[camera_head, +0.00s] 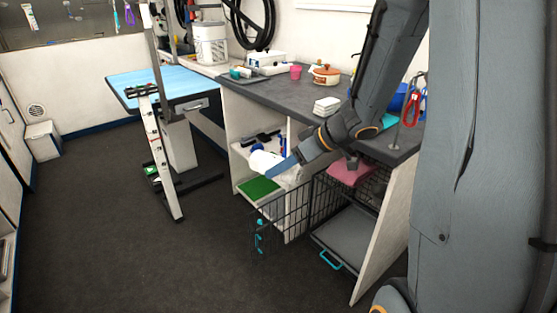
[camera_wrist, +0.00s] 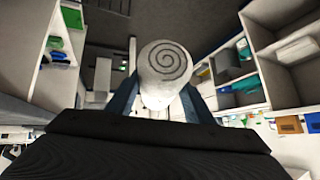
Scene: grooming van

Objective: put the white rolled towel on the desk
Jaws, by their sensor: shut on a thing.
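The white rolled towel (camera_wrist: 164,68) is between my gripper's two fingers (camera_wrist: 161,100) in the wrist view, with its spiral end facing the camera. In the head view the towel (camera_head: 266,164) shows in front of the open shelves under the desk, below the level of the desk top. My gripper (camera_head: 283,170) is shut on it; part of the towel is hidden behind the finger. The desk (camera_head: 270,97) is the long dark grey counter, above and behind the gripper.
A wire crate (camera_head: 283,215) with an open door is below. A blue-topped grooming table (camera_head: 150,84) stands left. Bare desk shows left of the cloths.

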